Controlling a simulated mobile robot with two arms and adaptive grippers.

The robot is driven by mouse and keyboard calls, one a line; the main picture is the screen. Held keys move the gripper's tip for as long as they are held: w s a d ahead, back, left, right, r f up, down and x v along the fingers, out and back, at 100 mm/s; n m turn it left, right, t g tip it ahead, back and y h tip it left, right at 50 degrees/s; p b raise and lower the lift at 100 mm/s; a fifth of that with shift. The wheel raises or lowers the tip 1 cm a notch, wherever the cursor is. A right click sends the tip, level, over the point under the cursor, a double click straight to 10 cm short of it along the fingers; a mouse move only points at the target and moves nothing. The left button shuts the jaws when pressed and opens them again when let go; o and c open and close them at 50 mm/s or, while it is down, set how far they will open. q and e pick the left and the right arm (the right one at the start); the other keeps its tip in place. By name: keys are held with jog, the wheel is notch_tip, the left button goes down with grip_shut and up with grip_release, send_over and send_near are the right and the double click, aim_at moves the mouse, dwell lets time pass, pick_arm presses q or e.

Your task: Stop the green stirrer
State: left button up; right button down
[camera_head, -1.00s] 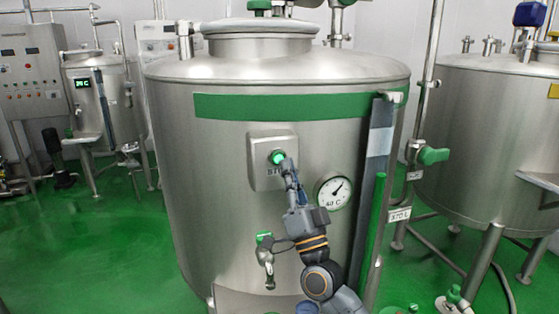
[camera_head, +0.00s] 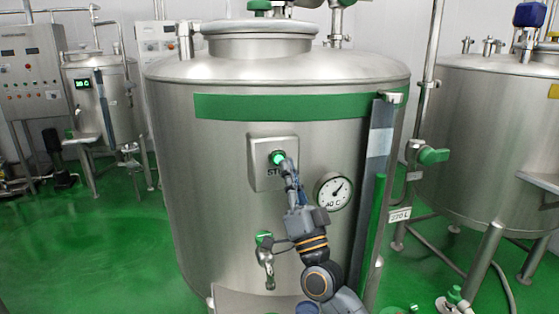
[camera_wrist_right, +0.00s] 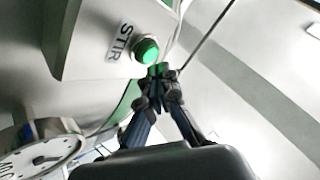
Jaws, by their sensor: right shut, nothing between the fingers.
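A round green button (camera_head: 278,158) sits on a grey box (camera_head: 258,175) on the front of the large steel tank with a green band (camera_head: 290,106). In the right wrist view the button (camera_wrist_right: 146,50) is lit green beside a STIR label (camera_wrist_right: 121,40). My right gripper (camera_head: 286,165) is shut and empty, its fingertips right at the button's lower right edge. In the right wrist view the fingertips (camera_wrist_right: 159,70) are close below the button; I cannot tell if they touch it. My left gripper is not in view.
A round dial gauge (camera_head: 333,191) is just right of my right arm. A tap with a green top (camera_head: 265,258) is below the box. A green valve handle (camera_head: 433,156) is at the right, before another steel tank (camera_head: 480,130).

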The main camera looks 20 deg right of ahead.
jog(key=shift+w, duration=0.1)
jog(key=shift+w, duration=0.35)
jog(key=shift+w, duration=0.2)
dwell(0.4)
jog(key=shift+s, duration=0.7)
jog(key=s+p, duration=0.3)
jog(key=s, duration=0.3)
dwell(0.3)
